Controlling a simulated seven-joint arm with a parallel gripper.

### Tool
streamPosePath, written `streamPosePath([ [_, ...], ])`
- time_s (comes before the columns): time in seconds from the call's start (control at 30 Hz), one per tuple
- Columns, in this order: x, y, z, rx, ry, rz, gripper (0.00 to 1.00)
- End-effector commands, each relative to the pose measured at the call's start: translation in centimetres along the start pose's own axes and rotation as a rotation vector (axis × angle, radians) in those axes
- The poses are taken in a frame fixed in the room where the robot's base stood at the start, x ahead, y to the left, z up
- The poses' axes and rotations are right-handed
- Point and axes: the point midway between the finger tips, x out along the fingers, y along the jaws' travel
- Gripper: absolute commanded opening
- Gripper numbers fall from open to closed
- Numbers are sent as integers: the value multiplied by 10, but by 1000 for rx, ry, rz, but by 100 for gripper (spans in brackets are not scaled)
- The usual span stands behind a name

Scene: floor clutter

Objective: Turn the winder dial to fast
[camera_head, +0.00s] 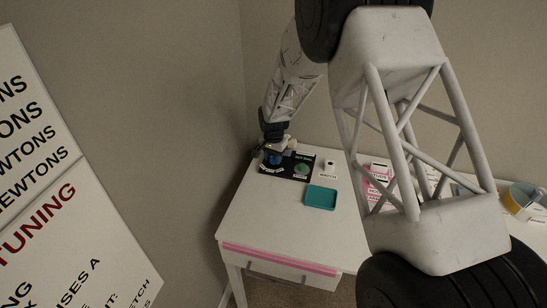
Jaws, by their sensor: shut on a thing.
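A small black panel (289,174) lies at the back left of the white table. It bears a blue dial (272,159) on its left and a green round part (302,168) on its right, with small labels too small to read. My gripper (271,151) reaches down from above at the panel's left end and is shut on the blue dial. The fingers and the dial's top partly hide each other, so the dial's setting cannot be read.
A small white stand (329,168) labelled "WATCH" is right of the panel. A teal tray (321,197) lies in front of it. Pink-and-white cards (378,172) lie farther right, partly behind my arm. A large printed board (60,190) stands at left. The table's front left is clear.

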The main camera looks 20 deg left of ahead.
Motion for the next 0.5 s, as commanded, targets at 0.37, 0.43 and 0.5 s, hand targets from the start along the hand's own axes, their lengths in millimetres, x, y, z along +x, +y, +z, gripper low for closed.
streamPosePath([
  [0.37,0,0,0,-2,0,0,63],
  [0.43,0,0,0,-2,0,0,63],
  [0.5,0,0,0,-2,0,0,63],
])
